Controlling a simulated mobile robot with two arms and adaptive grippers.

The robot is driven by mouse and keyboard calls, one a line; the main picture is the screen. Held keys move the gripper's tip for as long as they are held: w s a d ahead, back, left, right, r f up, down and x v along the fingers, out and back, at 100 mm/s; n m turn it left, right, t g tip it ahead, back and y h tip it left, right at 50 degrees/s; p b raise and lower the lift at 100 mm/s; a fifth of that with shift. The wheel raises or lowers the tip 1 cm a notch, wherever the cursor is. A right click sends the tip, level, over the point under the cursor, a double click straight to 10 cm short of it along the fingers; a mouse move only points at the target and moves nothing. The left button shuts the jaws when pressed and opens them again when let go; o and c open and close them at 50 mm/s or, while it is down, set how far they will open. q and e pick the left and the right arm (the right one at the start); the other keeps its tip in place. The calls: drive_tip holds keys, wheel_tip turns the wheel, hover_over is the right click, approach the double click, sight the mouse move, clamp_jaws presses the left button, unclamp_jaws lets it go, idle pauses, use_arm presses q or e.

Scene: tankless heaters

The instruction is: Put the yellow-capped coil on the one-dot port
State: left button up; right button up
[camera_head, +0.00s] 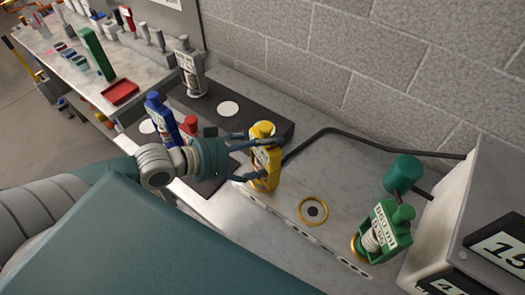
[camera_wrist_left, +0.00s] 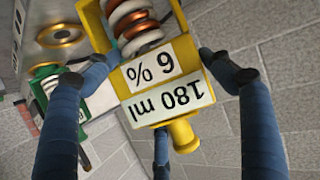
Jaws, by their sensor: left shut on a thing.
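The yellow-capped coil (camera_head: 266,168) is a yellow frame around a coil. In the left wrist view the coil (camera_wrist_left: 168,85) shows copper and white windings and labels reading 180 ml and 6 %. My left gripper (camera_head: 262,160) is shut on it and holds it roughly upright; whether its base touches anything is unclear. A port with a gold ring and dark centre (camera_head: 313,210) lies empty on the grey surface, right of the coil. A similar ring (camera_wrist_left: 61,35) shows at the upper left of the wrist view. I cannot read its dot marking. My right gripper is not in view.
A green coil (camera_head: 382,232) stands right of the empty port, near a green cylinder (camera_head: 403,174) and a box with a display (camera_head: 500,250). A black pipe (camera_head: 390,145) runs behind. Blue (camera_head: 158,112), red (camera_head: 190,125) and grey (camera_head: 189,70) units stand left.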

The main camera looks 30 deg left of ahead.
use_arm(q)
drive_tip(key=shift+w+f, duration=0.1)
drive_tip(key=shift+f, duration=0.25)
drive_tip(key=o, duration=2)
drive_tip(key=shift+f, duration=0.25)
drive_tip(key=shift+c, duration=0.2)
drive_tip(key=shift+r, duration=0.1)
drive_tip(key=shift+p+v, duration=0.7)
drive_tip(key=shift+v, duration=2.45)
drive_tip(key=p, duration=0.9)
approach(259, 153)
drive_tip(key=shift+s+a+r, duration=0.25)
drive_tip(key=shift+s, duration=0.05)
